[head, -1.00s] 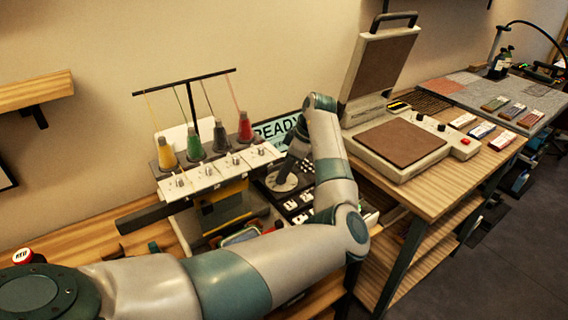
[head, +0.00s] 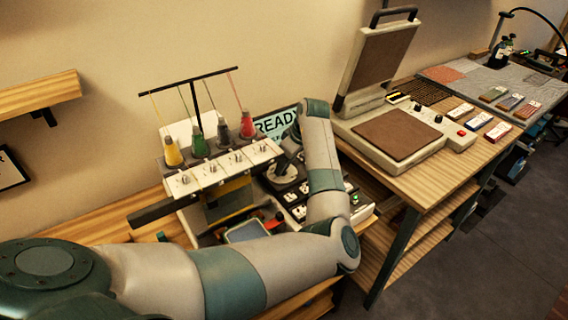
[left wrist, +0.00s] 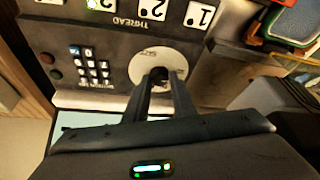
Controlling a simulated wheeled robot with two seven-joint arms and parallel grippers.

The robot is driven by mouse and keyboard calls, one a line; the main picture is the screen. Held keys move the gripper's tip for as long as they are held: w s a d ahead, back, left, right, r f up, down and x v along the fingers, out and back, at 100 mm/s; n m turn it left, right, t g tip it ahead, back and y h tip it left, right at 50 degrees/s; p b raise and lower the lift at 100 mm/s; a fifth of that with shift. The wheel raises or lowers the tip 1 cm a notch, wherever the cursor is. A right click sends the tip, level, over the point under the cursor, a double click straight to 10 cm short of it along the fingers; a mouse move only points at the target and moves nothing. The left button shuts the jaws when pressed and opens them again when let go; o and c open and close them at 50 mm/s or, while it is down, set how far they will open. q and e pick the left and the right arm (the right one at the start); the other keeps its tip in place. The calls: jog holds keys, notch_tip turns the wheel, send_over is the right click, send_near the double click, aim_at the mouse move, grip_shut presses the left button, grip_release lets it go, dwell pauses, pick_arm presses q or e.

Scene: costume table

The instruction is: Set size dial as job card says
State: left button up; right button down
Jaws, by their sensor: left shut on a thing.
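The size dial shows in the left wrist view as a pale round plate (left wrist: 153,58) with a dark knob (left wrist: 158,75) at its middle. My left gripper (left wrist: 159,82) is shut on this knob, with both dark fingers reaching to it. The dial plate also shows in the head view (head: 282,175), partly behind my left gripper (head: 287,163). Its markings are too small to read. I cannot make out a job card with readable settings. My right gripper is not in view.
Beside the dial are numbered THREAD buttons (left wrist: 154,13) and a small keypad (left wrist: 97,66). The embroidery machine (head: 222,170) carries several thread cones. A READY panel (head: 273,124) stands behind my arm. A heat press (head: 398,140) stands open at the right.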

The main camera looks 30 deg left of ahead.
pick_arm(q)
jog(key=o, duration=1)
jog(key=b+v, duration=0.4)
jog(key=v, duration=1.3)
jog(key=shift+d+r, duration=0.1)
jog(key=shift+r, duration=0.15)
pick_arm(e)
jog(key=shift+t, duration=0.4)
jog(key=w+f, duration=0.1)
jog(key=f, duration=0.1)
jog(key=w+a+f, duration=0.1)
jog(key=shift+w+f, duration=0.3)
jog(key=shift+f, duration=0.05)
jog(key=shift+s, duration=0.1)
